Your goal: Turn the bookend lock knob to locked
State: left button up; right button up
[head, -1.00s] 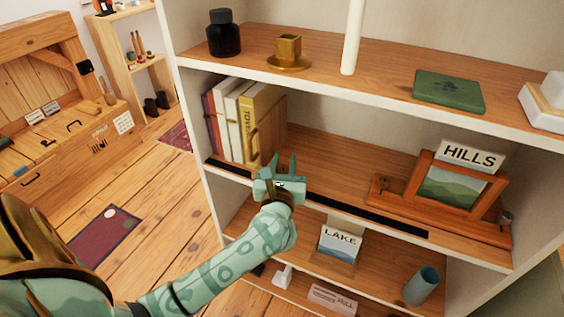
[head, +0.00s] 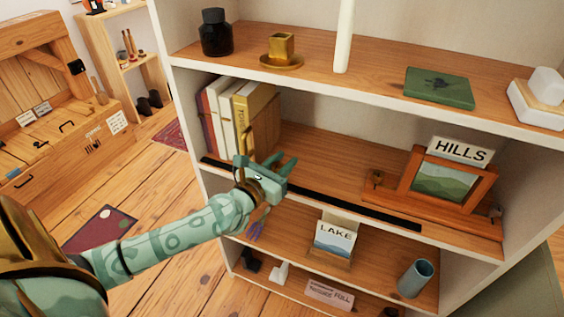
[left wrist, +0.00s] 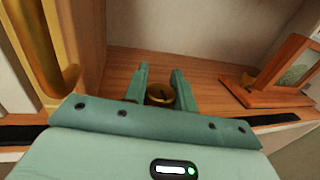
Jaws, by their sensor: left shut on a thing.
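A round brass knob (left wrist: 160,94) shows between my fingers in the left wrist view, low over the wooden shelf. My left gripper (left wrist: 160,76) is shut on this knob. In the head view my left gripper (head: 284,163) is at the front edge of the middle shelf, just right of the books, and hides the knob. A brown upright panel (head: 266,134), which looks like the bookend, stands against the row of books (head: 230,115). I cannot read any lock marking. My right gripper is not in view.
A black strip (head: 350,210) runs along the middle shelf's front edge. A framed hills picture (head: 446,182) stands on a wooden base at the right. The shelf between gripper and frame is mostly clear.

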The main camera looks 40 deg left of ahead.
pick_arm(q)
jog(key=shift+f, duration=0.1)
jog(key=o, duration=1)
jog(key=shift+s, duration=0.1)
jog(key=shift+s, duration=0.3)
jog(key=s, duration=1.5)
jog(key=shift+s+d, duration=0.1)
jog(key=shift+s, duration=0.2)
